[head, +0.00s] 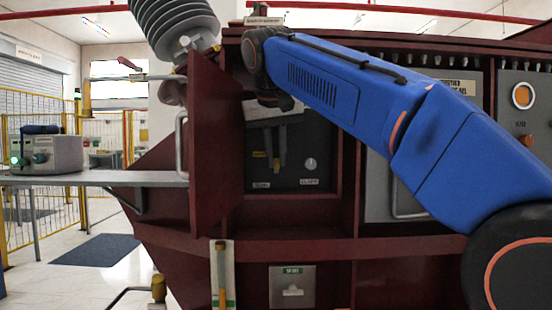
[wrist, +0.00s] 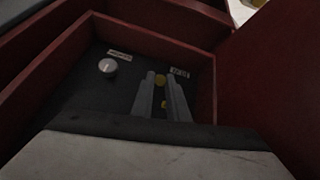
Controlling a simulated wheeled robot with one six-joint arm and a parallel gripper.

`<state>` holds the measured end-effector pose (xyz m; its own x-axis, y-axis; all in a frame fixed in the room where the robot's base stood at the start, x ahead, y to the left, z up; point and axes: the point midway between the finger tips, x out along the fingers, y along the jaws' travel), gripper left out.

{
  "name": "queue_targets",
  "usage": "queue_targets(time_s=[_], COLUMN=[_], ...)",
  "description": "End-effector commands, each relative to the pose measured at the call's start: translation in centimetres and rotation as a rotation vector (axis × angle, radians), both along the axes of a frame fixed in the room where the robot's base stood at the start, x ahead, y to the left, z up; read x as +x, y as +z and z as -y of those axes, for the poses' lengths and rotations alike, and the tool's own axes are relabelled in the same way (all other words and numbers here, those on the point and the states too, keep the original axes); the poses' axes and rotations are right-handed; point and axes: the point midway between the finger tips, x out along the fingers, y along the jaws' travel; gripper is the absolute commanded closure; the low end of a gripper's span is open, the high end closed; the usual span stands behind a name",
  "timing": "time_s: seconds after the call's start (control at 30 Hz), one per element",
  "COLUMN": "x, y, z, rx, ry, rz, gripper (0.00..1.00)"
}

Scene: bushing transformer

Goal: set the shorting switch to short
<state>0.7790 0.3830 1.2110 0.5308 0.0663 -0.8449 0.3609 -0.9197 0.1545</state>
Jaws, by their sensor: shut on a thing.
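The shorting switch sits on a dark panel (head: 295,175) inside an open dark-red box. Brass-coloured parts of the switch (wrist: 160,80) show at and between my fingertips in the wrist view. My gripper (head: 276,160) reaches down into the box from above, and its two grey fingers also show in the wrist view (wrist: 162,92). They are closed around a brass part, mostly hidden between them. A small label (head: 262,184) sits below the fingers and another label (head: 309,182) sits to the right; I cannot read either. The switch's exact position is hard to tell.
A round silver knob (head: 310,163) is on the same panel, right of my fingers. The open red door (head: 215,140) stands to the left. A grey shelf (head: 100,178) holds an instrument (head: 48,153) further left.

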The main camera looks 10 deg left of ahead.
Motion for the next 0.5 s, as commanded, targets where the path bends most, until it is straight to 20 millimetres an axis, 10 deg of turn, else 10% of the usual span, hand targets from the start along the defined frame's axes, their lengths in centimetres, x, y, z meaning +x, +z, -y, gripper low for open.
queue_targets(time_s=[0.43,0.5], x=[0.06,0.05], y=[0.12,0.11], z=[0.02,0.02], rx=[-0.005,-0.005], ry=[0.001,0.001], rz=[-0.023,-0.023], gripper=[1.00,0.72])
